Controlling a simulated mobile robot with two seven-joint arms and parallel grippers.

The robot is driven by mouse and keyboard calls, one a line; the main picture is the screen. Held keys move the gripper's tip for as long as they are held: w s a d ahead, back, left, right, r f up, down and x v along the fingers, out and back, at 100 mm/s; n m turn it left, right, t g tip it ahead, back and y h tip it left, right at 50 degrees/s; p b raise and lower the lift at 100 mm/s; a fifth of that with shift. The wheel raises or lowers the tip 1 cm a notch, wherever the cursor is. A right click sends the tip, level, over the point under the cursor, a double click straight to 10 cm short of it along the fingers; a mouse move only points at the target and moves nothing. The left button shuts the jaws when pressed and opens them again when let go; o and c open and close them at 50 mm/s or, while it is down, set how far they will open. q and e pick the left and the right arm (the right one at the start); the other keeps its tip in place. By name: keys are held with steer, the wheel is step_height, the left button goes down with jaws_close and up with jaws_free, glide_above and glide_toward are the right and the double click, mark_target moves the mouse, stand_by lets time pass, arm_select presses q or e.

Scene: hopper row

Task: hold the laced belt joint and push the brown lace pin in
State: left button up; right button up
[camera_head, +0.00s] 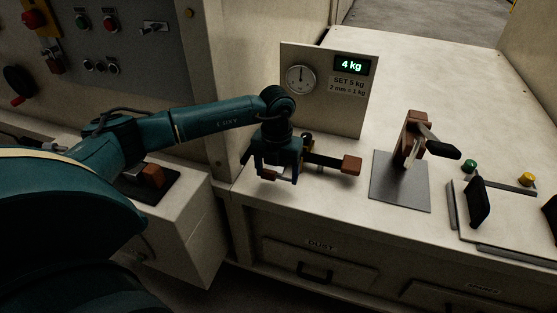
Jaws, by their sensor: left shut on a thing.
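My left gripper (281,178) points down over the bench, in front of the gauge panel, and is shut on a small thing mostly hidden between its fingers. A dark bar (322,160) shows just behind and to the right of it, with a brown block (351,165) at its right end. I cannot tell whether this bar and block are the laced belt joint and brown lace pin. No lacing can be made out. My right gripper is not in view.
The gauge panel (318,112) reads 4 kg, with "SET 5 kg" below. Right of it, a brown clamp with a black handle (443,150) stands on a grey plate (385,193). Further right are a black lever (478,203) and green and yellow buttons. The bench behind (430,70) is clear.

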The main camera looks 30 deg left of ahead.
arm_select(q)
steer(key=shift+f, duration=1.2)
steer(key=shift+f, duration=0.1)
steer(key=shift+f, duration=0.15)
steer(key=o, duration=1)
steer(key=shift+c, duration=0.2)
